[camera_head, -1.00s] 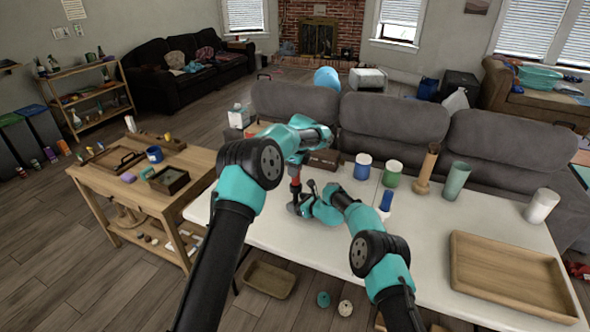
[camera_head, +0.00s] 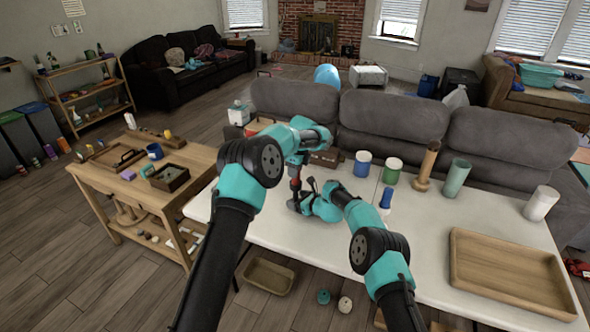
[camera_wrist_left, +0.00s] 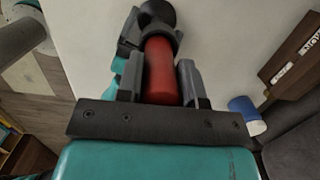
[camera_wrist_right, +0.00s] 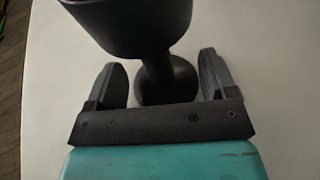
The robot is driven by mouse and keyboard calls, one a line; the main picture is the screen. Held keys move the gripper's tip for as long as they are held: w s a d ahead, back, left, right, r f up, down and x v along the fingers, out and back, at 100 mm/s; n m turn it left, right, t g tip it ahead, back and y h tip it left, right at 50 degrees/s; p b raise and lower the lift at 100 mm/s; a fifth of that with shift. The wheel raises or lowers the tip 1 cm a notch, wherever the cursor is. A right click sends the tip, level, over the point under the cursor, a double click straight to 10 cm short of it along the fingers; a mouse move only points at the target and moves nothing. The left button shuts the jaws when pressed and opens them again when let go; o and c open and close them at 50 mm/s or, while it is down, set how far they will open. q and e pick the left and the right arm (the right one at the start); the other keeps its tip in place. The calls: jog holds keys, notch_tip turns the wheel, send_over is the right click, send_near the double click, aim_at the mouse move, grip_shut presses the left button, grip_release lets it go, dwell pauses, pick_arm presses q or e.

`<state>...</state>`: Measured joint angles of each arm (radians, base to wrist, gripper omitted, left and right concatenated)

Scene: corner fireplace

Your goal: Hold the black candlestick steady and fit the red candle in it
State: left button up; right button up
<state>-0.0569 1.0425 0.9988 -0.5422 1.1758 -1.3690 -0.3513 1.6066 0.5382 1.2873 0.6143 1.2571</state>
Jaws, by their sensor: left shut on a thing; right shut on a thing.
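The black candlestick (camera_head: 294,205) stands on the white table, partly hidden by my right gripper. My right gripper (camera_head: 306,201) is shut on it from the right side. In the right wrist view the candlestick's cup (camera_wrist_right: 135,25) is above and its stem (camera_wrist_right: 157,65) lies between my fingers (camera_wrist_right: 162,78). My left gripper (camera_head: 297,166) is above, shut on the red candle (camera_head: 295,184). In the left wrist view the candle (camera_wrist_left: 160,70) lies between my fingers (camera_wrist_left: 160,80), its far end meeting the candlestick's black cup (camera_wrist_left: 155,35). I cannot tell how deep it sits.
On the table a blue jar (camera_head: 362,164), a green jar (camera_head: 392,170), a small blue item (camera_head: 385,198) and a wooden candlestick-like piece (camera_head: 427,166) stand to the right. A wooden tray (camera_head: 458,270) lies at the right end. The table's middle front is clear.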

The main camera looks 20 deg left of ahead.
pick_arm(q)
jog(key=shift+f, duration=0.7)
pick_arm(e)
jog(key=shift+f, duration=0.2)
pick_arm(q)
jog(key=o, duration=1)
jog(key=r, duration=0.4)
jog(key=d+r, duration=0.1)
jog(key=r, duration=0.6)
jog(key=shift+s+d+r, duration=0.1)
jog(key=shift+d+r, duration=0.3)
pick_arm(e)
jog(key=o, duration=0.7)
jog(key=shift+c, duration=0.2)
jog(key=shift+r, duration=0.1)
